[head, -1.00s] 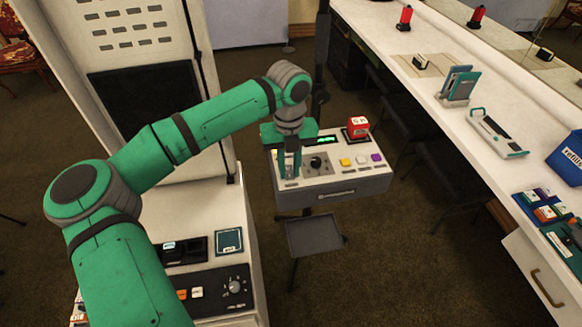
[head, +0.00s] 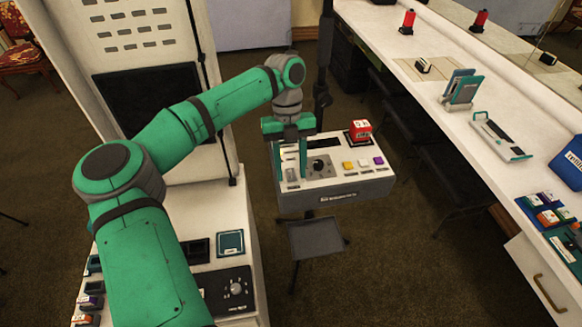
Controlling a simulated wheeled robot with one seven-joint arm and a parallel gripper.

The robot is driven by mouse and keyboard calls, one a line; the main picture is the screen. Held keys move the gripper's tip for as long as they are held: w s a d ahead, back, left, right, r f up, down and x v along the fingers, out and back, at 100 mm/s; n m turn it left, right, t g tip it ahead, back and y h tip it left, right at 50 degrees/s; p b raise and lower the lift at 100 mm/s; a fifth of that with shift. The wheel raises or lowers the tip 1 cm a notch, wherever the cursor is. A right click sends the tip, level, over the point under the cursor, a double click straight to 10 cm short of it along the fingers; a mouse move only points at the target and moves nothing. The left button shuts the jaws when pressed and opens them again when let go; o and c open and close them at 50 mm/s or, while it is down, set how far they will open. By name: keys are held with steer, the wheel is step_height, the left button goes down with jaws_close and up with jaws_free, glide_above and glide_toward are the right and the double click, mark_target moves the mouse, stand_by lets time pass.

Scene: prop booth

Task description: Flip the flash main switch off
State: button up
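The grey and white flash box (head: 350,186) stands in the middle of the head view. It carries a black dial (head: 319,166), white, yellow and purple buttons and a dark display strip (head: 325,143). A small switch (head: 292,175) sits at its left end; its position is too small to tell. My gripper (head: 291,174) points down over that end. Its two green fingers are apart, one on each side of the switch area, with nothing seen between them above the panel. Whether a finger touches the switch cannot be told.
A red block (head: 360,129) sits on the box's back right corner. A small grey shelf (head: 316,237) is below the box. A long white counter (head: 420,110) with several props runs along the right. A white cabinet (head: 256,270) stands at the left, partly behind my arm.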

mark_target(288, 169)
steer(key=shift+w, duration=0.15)
steer(key=shift+w+r, duration=0.1)
steer(key=shift+r, duration=0.15)
steer(key=v, duration=1)
steer(key=shift+r, duration=0.2)
steer(key=shift+f, duration=0.1)
